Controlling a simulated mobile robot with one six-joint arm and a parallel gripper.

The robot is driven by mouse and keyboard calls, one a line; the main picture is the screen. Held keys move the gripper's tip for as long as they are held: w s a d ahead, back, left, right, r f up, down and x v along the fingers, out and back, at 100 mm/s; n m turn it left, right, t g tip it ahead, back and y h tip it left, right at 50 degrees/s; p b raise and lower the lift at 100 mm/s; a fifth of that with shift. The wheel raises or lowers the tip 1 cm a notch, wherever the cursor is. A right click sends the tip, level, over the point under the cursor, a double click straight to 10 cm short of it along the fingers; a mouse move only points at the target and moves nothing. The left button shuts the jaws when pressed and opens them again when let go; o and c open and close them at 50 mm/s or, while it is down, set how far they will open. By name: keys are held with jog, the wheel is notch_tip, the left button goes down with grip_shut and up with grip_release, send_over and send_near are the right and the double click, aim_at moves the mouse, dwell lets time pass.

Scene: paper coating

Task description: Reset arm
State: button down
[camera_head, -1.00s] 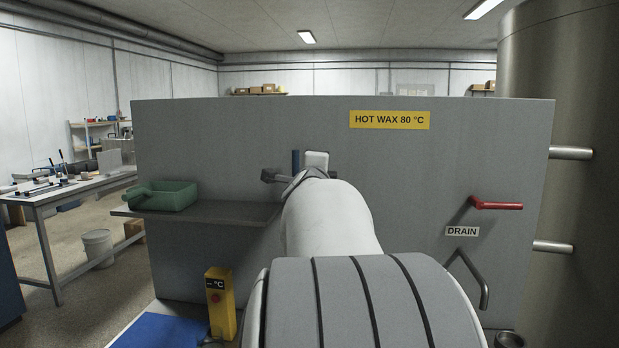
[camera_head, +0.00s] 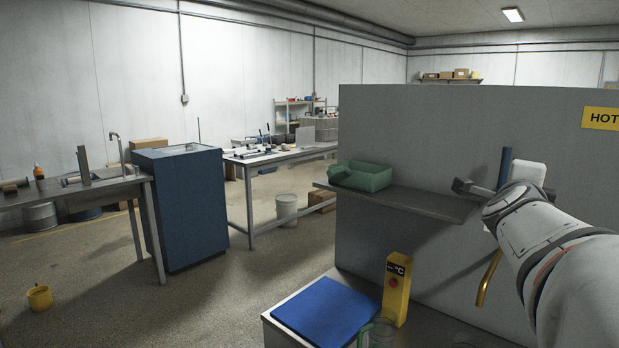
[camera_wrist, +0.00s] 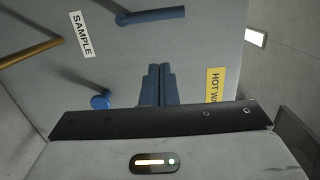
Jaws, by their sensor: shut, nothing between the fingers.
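My gripper (camera_wrist: 158,84) shows in the wrist view as two dark blue fingers side by side, shut with nothing between them. It is in front of the grey tank panel (camera_wrist: 135,60). A blue lever (camera_wrist: 152,16), a blue knob (camera_wrist: 100,101) and a brass pipe (camera_wrist: 30,53) on the panel are near it. In the head view my arm (camera_head: 545,235) reaches in from the right toward the panel. The fingertips cannot be made out there.
A green tray (camera_head: 362,176) sits on the panel's shelf (camera_head: 425,204). Below are a blue mat (camera_head: 325,308) and a yellow temperature unit (camera_head: 396,290). A blue cabinet (camera_head: 182,210), workbenches and a white bucket (camera_head: 287,211) stand at left. Open floor lies between, with a small yellow bucket (camera_head: 39,298).

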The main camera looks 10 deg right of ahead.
jog(key=w+a+f+n+g+y+p, duration=0.1)
jog(key=a+f+n+y+p, duration=0.1)
jog(key=a+f+n+y, duration=0.75)
jog(key=a+f+n+g+y+p, duration=0.15)
jog(key=a+f+n, duration=0.45)
jog(key=a, duration=0.8)
jog(key=s+a+f+n+g+p, duration=0.1)
jog(key=s+a+f+n+g, duration=0.2)
jog(key=s+a+f+n, duration=0.1)
jog(key=s+a+f+n+g+y+p, duration=0.1)
jog(key=s+a+f+n+g, duration=0.2)
jog(key=s+f+n, duration=0.3)
jog(key=s+n+g, duration=0.1)
jog(key=s+n, duration=0.1)
jog(key=s, duration=0.3)
jog(key=shift+s+a+f+y, duration=0.2)
jog(key=shift+a+y, duration=0.1)
jog(key=shift+a, duration=0.1)
